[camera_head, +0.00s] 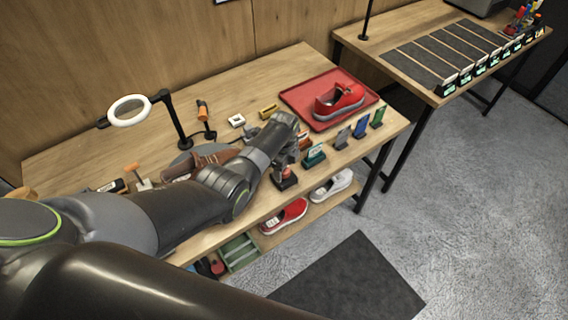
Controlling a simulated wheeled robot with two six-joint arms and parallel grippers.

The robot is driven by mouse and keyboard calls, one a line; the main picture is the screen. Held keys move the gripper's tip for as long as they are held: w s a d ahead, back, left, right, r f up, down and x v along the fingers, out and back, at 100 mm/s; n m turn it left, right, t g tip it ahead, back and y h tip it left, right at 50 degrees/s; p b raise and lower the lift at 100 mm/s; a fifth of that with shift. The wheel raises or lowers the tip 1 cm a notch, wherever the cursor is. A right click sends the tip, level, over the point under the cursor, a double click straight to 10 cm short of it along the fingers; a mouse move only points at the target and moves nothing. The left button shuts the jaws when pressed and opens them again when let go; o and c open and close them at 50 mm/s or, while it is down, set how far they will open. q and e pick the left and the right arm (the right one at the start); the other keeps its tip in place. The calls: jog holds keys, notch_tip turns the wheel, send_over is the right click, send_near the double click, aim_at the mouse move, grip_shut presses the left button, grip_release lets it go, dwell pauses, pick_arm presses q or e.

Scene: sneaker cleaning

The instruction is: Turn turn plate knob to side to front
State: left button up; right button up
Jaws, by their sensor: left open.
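A round grey turn plate (183,158) sits on the wooden table with a brown shoe (205,161) on it, partly covered by my left arm. My left gripper (288,164) points down at the front edge of the table. It is open, just above a small dark block (285,181) with a reddish top, which may be the knob. Gripper and block overlap in the picture, so I cannot tell whether they touch. The knob's setting cannot be read. My right gripper is not in view.
A red tray (293,96) holds a red sneaker (339,101). Several small coloured stands, including a green one (314,156), line the table's front edge. A ring lamp (129,110) stands at the back left. A red shoe (285,216) and a white shoe (333,185) lie on the lower shelf.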

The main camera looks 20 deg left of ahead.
pick_arm(q)
jog(key=shift+w+r+b, duration=0.1)
jog(key=shift+r+b, duration=0.2)
jog(key=shift+r, duration=0.6)
notch_tip(320, 180, up, 16)
jog(key=b, duration=0.1)
jog(key=shift+f+b, duration=0.15)
jog(key=shift+b, duration=0.2)
jog(key=shift+f, duration=0.1)
